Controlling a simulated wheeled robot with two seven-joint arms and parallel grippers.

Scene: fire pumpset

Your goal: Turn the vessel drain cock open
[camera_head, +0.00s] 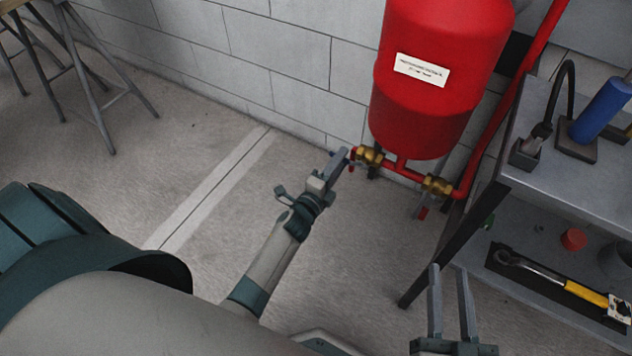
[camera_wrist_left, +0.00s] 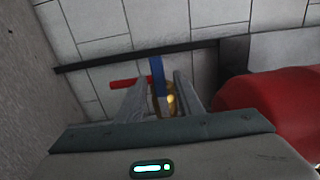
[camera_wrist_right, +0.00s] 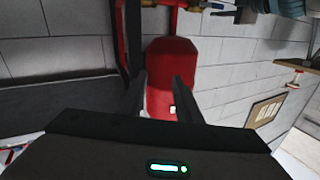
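The red vessel (camera_head: 430,70) with a white label hangs by the wall. Under it a red pipe carries a brass cock at the left (camera_head: 370,155) and another brass cock at the right (camera_head: 437,185); I cannot tell by label which is the drain. My left gripper (camera_head: 338,163) is at the left cock. In the left wrist view, its fingers (camera_wrist_left: 162,78) stand apart, with a blue bar (camera_wrist_left: 157,72) and brass (camera_wrist_left: 171,99) showing between them; contact is unclear. A red bar (camera_wrist_left: 130,82) sticks out leftward there. My right gripper (camera_head: 450,300) is open and empty, right of centre.
A grey shelf unit (camera_head: 590,190) stands at the right, holding a blue cylinder (camera_head: 603,105), a yellow-handled wrench (camera_head: 560,280) and a red cap (camera_head: 573,239). A stool (camera_head: 85,75) stands far left. The floor between is clear.

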